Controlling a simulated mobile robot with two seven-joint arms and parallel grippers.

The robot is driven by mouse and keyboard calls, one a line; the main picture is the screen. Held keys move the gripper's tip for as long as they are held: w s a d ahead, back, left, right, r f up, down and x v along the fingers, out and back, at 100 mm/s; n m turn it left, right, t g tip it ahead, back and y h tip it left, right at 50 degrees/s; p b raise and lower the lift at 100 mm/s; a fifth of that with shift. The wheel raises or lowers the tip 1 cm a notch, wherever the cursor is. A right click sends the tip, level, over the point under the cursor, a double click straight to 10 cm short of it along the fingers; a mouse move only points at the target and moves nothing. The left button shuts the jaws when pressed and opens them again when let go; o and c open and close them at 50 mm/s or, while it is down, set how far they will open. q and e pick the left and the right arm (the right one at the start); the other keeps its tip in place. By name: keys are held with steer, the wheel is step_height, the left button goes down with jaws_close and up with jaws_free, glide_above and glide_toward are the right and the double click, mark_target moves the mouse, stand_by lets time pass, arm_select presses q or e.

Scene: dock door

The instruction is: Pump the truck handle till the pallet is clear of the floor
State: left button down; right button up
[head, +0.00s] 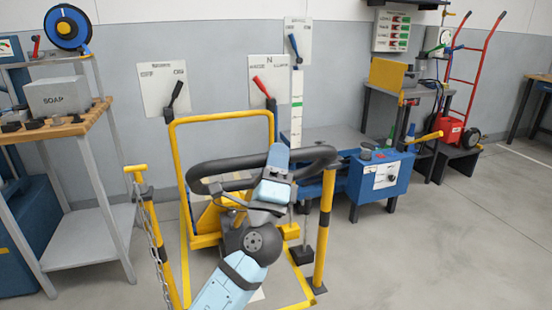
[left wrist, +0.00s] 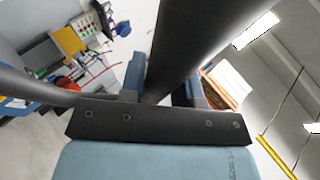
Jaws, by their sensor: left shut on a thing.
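The truck handle (head: 203,168) is a dark loop-shaped bar in the middle of the head view. My left gripper (head: 279,160) is shut on this bar, right of its middle. In the left wrist view the dark handle bar (left wrist: 205,35) runs between the two blue fingers of my left gripper (left wrist: 160,88). Yellow parts of the truck (head: 206,222) show below the handle, partly behind my left arm. I cannot make out the pallet or its gap to the floor. My right gripper is not in view.
A yellow tube frame (head: 222,118) stands behind the handle. Yellow posts, one with a chain (head: 158,245), stand left and right (head: 325,230). A shelf with a soap box (head: 58,97) is at left, a blue unit (head: 382,180) at right. The right floor is open.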

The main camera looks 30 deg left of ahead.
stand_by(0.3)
arm_select(q)
steer(key=c, duration=0.8)
jaws_free()
steer(key=shift+c, duration=0.2)
steer(key=shift+f, duration=0.1)
steer(key=shift+s+d+f, duration=0.1)
steer(key=shift+s+f, duration=0.1)
steer(key=shift+s, duration=0.05)
steer(key=s+d, duration=0.4)
steer(key=s, duration=0.7)
steer(key=shift+s+p, duration=0.35)
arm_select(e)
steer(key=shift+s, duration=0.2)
arm_select(q)
steer(key=shift+f, duration=0.1)
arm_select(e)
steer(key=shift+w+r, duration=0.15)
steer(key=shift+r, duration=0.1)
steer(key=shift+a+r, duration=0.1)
